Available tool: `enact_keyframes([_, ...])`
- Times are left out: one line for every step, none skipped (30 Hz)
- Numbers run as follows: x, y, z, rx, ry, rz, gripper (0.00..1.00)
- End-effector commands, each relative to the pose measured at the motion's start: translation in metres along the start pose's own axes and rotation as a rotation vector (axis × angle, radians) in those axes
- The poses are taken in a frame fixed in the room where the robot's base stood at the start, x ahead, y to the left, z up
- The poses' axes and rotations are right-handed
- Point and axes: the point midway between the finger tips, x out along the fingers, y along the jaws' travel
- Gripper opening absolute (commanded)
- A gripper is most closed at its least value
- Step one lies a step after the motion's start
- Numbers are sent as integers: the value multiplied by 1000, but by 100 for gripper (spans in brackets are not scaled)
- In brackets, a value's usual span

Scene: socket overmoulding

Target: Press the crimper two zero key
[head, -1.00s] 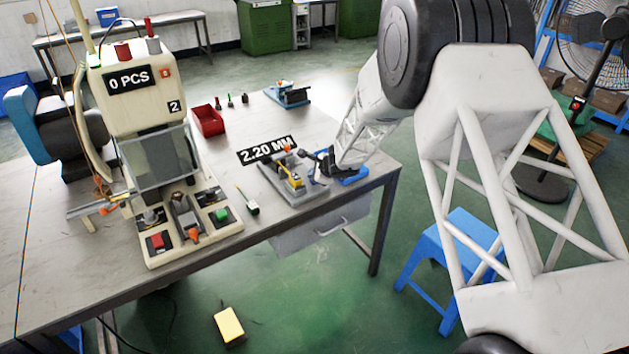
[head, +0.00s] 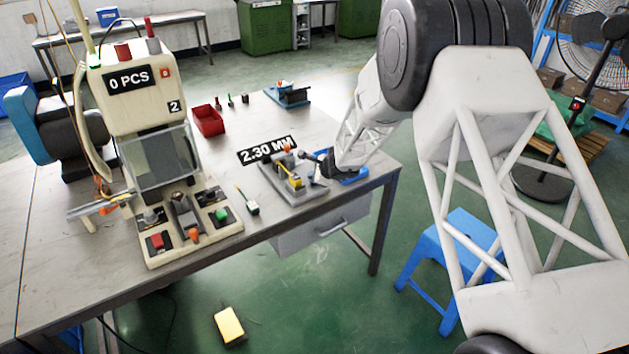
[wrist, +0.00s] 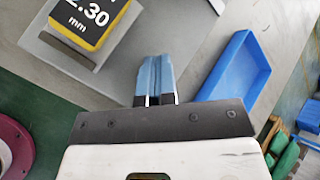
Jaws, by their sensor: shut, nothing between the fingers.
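The crimper marked 2 (head: 143,105) stands on the left part of the bench in the head view. Its front has a display reading 0 PCS (head: 128,80) and a small red-orange key (head: 166,73) to the right of it; the key's marking is too small to read. My gripper (head: 318,156) is far to the right of the crimper, low over the gauge fixture (head: 295,185). In the wrist view my gripper (wrist: 155,98) has its blue fingertips together with nothing between them. The yellow gauge showing 2.30 mm (wrist: 90,15) is beside them at upper left.
A blue tray (wrist: 235,68) lies right of my fingers. A red bin (head: 208,121), a screwdriver-like tool (head: 248,203) and a floating 2.30 MM label (head: 267,150) show between crimper and arm. A red button (head: 157,241) and green button (head: 221,214) sit on the crimper's base.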

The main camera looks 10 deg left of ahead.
Motion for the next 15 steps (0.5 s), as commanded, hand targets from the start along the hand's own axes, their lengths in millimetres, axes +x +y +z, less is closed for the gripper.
enact_keyframes([0,0,0,0,0,0,0])
enact_keyframes([-1,-1,1,0,0,0,0])
enact_keyframes([-2,-1,1,0,0,0,0])
enact_keyframes([-2,-2,2,0,0,0,0])
enact_keyframes([-3,-2,2,0,0,0,0])
enact_keyframes([-4,-3,3,0,0,-1,0])
enact_keyframes([-5,-4,4,1,0,-1,0])
enact_keyframes([-6,-5,5,1,0,-1,0])
enact_keyframes([-8,-6,6,1,0,-1,0])
enact_keyframes([-8,-6,6,0,0,-1,0])
enact_keyframes([-9,-7,7,0,0,0,0])
enact_keyframes([-10,-7,7,-1,0,0,0])
enact_keyframes([-11,-8,8,-1,0,0,0])
enact_keyframes([-12,-8,8,-1,0,0,0])
enact_keyframes([-12,-8,9,0,0,0,0])
